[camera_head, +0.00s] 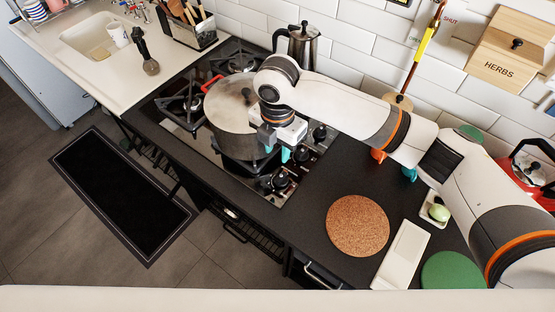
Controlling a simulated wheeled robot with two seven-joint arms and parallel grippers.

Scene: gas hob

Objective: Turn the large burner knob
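The gas hob (196,141) is set in the dark worktop. Several black knobs stand in a row along its right side: one at the back (320,132), one in the middle (302,153) and one near the front (281,179). I cannot tell which is the large burner's knob. My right gripper (278,153) reaches in from the right over the hob, between the pot and the knobs. Its teal fingertips are apart, with nothing seen between them. I cannot tell whether they touch a knob; the arm and gripper hide part of the row. My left gripper is not in view.
A large steel pot (230,106) with a red handle stands close left of my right gripper. A metal moka-like kettle (301,46) stands behind. A cork mat (357,225) and a white tray (402,255) lie on the worktop at right.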

